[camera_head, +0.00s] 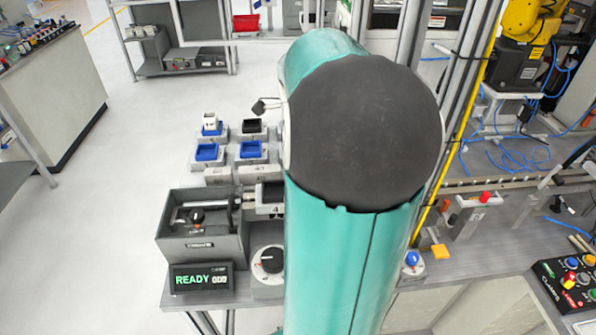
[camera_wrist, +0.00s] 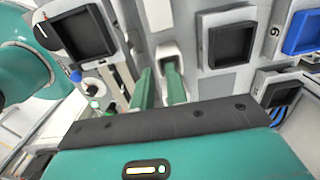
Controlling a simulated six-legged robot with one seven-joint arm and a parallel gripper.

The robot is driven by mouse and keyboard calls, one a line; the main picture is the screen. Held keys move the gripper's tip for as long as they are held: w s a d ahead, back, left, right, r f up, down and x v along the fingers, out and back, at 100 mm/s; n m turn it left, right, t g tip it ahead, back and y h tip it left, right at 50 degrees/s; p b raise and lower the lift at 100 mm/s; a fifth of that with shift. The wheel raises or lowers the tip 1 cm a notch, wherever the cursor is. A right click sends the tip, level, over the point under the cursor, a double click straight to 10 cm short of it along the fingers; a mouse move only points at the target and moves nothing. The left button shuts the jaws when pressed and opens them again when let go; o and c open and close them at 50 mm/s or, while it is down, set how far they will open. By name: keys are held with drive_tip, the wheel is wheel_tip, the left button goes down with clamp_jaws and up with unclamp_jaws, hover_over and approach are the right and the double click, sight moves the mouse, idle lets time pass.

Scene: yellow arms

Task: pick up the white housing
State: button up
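The white housing (camera_head: 210,120) is a small white block with dark openings. In the head view it stands on a blue piece on a grey stand, at the back left of the bench. My gripper (camera_wrist: 160,74) shows in the wrist view as two green fingers standing apart with a gap between them; I see nothing held. In the head view my arm hides the gripper. A pale, hollow shape (camera_wrist: 168,50) lies just beyond the fingertips in the wrist view; I cannot tell whether it is the housing.
Blue trays (camera_head: 207,152) and a black tray (camera_head: 254,126) sit on stands near the housing. A grey box (camera_head: 203,230), a READY display (camera_head: 202,278) and a dial (camera_head: 270,261) stand in front. In the wrist view, a black tray (camera_wrist: 232,45) is right of the fingers.

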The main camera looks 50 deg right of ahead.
drive_tip(key=f, duration=0.5)
drive_tip(key=shift+s+f, duration=0.25)
drive_tip(key=shift+f, duration=0.05)
drive_tip(key=shift+c, duration=0.4)
clamp_jaws()
drive_tip(key=shift+r, duration=0.15)
